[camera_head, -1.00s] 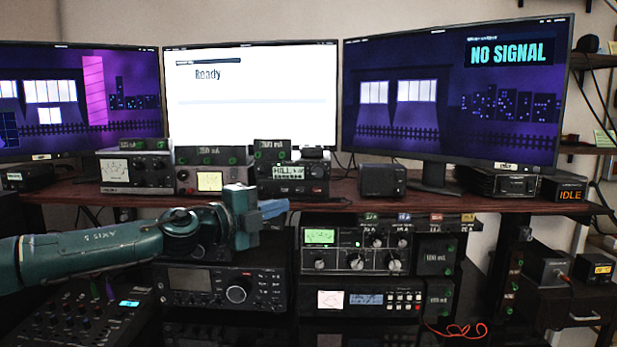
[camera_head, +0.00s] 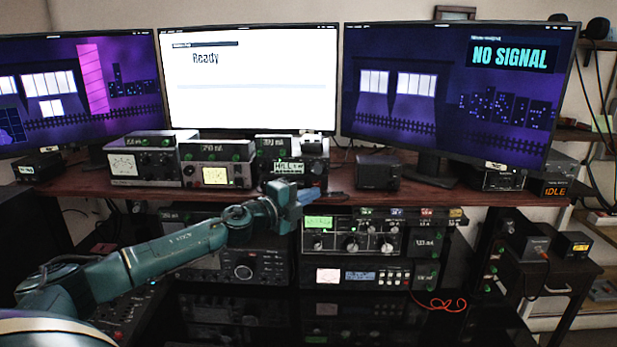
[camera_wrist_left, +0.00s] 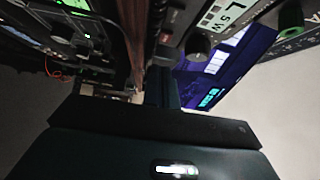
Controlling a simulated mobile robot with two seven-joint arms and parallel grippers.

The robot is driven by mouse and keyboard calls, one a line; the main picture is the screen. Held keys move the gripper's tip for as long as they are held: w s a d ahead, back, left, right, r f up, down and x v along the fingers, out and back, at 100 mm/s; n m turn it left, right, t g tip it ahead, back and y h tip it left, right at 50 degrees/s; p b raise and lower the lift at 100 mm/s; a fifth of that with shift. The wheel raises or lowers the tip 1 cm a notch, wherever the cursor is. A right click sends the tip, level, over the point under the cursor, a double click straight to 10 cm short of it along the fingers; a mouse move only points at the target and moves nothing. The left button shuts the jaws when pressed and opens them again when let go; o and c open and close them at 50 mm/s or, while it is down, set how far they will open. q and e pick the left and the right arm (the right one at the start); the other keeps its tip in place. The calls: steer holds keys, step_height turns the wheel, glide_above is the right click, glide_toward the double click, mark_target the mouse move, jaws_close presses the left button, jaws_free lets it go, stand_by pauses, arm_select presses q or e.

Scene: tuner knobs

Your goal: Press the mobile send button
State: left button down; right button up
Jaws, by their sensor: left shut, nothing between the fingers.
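My left gripper (camera_head: 312,195) is shut and empty, its blue fingers pointing right. In the head view it appears just below a small radio with a lit display (camera_head: 288,168) on the wooden shelf, and above the left end of a grey tuner panel with a green screen (camera_head: 318,222). Its fingers (camera_wrist_left: 162,88) also show in the left wrist view, which is turned sideways, with a lit display and a dark knob (camera_wrist_left: 197,45) close by. I cannot make out which control is the mobile send button. My right gripper is not in view.
Three monitors stand behind; the middle one (camera_head: 250,85) reads "Ready" and the right one (camera_head: 460,95) "NO SIGNAL". Meter boxes (camera_head: 215,165) stand left of the radio, and a black box (camera_head: 378,172) right of it. The wooden shelf edge (camera_head: 440,198) runs close to my gripper.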

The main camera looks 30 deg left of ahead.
mark_target(323, 184)
arm_select(q)
steer(key=shift+w+a+f+b, duration=0.1)
steer(key=shift+w+a+b, duration=0.1)
steer(key=shift+w+a, duration=0.4)
steer(key=shift+w+a+f+b, duration=0.15)
steer(key=shift+w+a, duration=0.2)
steer(key=shift+w, duration=0.3)
steer(key=shift+r, duration=0.1)
